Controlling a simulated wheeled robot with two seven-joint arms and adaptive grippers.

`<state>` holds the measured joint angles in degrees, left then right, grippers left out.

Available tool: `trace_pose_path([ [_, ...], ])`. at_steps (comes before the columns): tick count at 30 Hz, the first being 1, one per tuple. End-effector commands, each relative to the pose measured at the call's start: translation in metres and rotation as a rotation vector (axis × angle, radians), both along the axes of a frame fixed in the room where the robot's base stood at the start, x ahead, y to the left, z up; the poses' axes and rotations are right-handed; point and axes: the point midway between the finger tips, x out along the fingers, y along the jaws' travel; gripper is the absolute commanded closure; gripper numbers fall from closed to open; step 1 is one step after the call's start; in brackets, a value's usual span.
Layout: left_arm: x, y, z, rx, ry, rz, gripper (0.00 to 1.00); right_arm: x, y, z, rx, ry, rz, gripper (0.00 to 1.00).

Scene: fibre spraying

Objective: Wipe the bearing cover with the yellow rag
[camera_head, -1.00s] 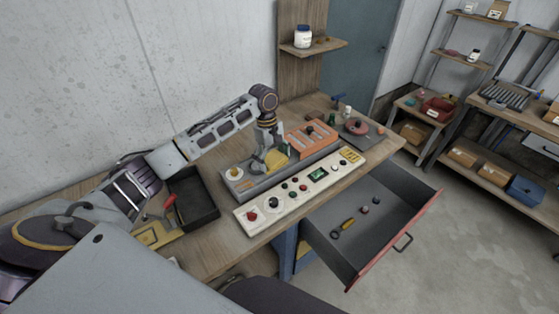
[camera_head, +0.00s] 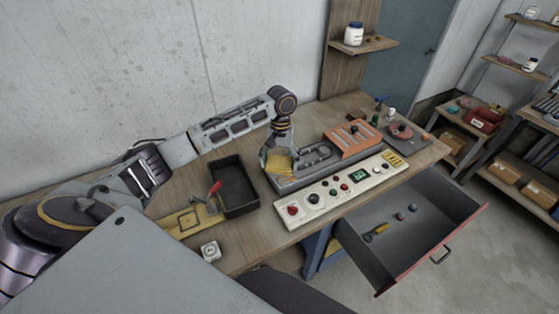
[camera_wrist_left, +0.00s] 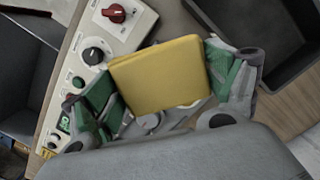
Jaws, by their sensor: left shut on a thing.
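My left gripper (camera_head: 280,151) is shut on the yellow rag (camera_head: 278,163) at the left end of a long grey fixture (camera_head: 290,185) on the workbench. In the left wrist view the folded rag (camera_wrist_left: 160,75) is clamped between the green-padded fingers (camera_wrist_left: 163,85). The left end of the fixture lies beneath the rag and is hidden, so I cannot tell whether the rag touches a cover there. A grey rounded part (camera_head: 317,155) shows on the fixture just right of the rag. My right gripper is not in view.
A white control panel (camera_head: 325,201) with knobs and buttons runs along the fixture's front. A black tray (camera_head: 235,187) stands left, and an orange rack (camera_head: 352,139) stands right. An open drawer (camera_head: 440,232) juts out from the bench at lower right.

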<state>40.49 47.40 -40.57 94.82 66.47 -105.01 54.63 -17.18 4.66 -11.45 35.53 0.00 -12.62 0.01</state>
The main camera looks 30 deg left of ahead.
Motion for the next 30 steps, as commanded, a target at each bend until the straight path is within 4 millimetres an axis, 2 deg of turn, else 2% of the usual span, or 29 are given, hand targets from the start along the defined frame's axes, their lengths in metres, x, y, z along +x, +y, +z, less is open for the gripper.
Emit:
trace_pose_path([
  [9, 0.0, 0.0, 0.0, -0.001, 0.0, -0.123, 0.32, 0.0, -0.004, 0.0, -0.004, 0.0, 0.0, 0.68],
  [21, 0.0, 0.0, 0.0, 0.0, 0.0, -0.127, 0.32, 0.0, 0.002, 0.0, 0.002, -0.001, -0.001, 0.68],
  [30, -0.007, -0.009, -0.019, 0.001, 0.002, -0.129, 0.32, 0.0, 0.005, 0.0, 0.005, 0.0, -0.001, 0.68],
])
